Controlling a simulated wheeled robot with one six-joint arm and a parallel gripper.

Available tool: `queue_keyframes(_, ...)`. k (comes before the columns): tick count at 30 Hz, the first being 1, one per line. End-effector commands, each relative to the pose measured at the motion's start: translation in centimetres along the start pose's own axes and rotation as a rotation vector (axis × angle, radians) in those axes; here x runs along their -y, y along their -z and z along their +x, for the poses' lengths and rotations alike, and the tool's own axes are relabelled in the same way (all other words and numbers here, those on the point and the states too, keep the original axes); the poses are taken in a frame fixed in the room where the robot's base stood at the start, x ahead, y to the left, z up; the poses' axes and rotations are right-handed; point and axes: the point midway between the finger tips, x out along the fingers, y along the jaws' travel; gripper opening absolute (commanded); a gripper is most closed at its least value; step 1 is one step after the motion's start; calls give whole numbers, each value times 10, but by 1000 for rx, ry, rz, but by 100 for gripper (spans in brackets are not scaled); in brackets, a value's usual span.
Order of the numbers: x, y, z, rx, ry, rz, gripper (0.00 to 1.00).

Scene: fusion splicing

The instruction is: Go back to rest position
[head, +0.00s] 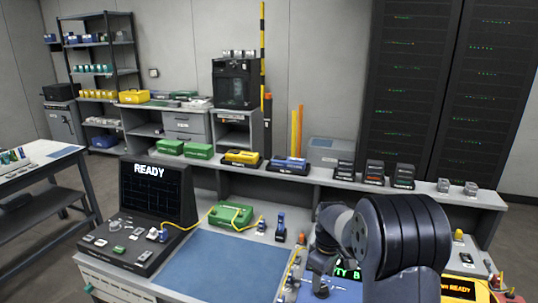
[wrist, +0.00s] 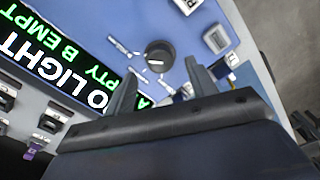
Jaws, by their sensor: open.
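My gripper (wrist: 160,70) shows in the wrist view with its two fingers apart and nothing between them. In the head view my arm comes in at the lower right, and my gripper (head: 318,284) is low over the right part of the bench, partly hidden by the arm. A display with green and white letters (wrist: 50,65) lies beside the gripper in the wrist view; "LIGHT" and "EMPT" are readable.
A black console (head: 150,195) reading "READY" stands on the left of the bench. A yellow cable runs to a green box (head: 230,215). A blue mat (head: 235,265) lies clear in the middle. A raised shelf (head: 330,180) with boxes runs behind; server racks stand at back right.

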Motion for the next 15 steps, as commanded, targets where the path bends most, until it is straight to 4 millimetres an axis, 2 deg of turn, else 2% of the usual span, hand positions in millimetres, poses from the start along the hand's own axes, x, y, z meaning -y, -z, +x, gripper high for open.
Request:
queue_keyframes(3,-1,1,-25,-3,-3,1,54)
queue_keyframes(7,0,0,-47,-2,-2,2,54)
queue_keyframes(15,0,0,-72,0,0,3,54)
